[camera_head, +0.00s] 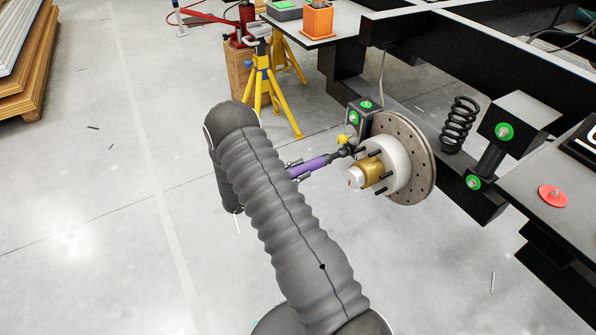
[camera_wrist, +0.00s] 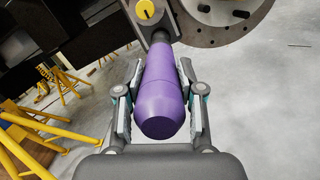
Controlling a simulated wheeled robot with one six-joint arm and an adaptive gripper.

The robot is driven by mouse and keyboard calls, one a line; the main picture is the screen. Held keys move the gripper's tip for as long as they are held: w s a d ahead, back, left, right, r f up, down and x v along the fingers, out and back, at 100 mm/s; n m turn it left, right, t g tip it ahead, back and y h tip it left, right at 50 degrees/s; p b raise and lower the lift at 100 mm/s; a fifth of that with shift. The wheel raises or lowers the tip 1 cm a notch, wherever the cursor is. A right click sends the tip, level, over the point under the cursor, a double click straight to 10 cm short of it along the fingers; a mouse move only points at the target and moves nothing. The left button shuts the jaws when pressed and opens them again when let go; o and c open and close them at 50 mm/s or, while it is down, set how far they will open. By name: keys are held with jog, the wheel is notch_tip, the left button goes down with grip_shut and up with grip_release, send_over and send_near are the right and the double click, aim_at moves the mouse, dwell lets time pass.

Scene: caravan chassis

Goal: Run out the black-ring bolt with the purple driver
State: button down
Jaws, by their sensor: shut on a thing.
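The purple driver (camera_head: 309,167) lies nearly level, its dark shaft and head pointing right toward the brake assembly. Its head meets or almost meets the dark part beside the brake disc (camera_head: 422,165); I cannot tell if they touch. My gripper (camera_wrist: 161,68) is shut on the purple handle, with one finger on each side in the wrist view. The handle's butt end (camera_wrist: 160,128) faces the wrist camera. No bolt with a black ring can be made out; the spot at the driver's head is covered. A yellow round piece (camera_head: 343,140) sits just above that head.
A yellow stand (camera_head: 270,85) is behind.

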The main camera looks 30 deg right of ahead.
jog(key=shift+d, duration=0.7)
dwell(2.9)
jog(key=shift+a, duration=0.2)
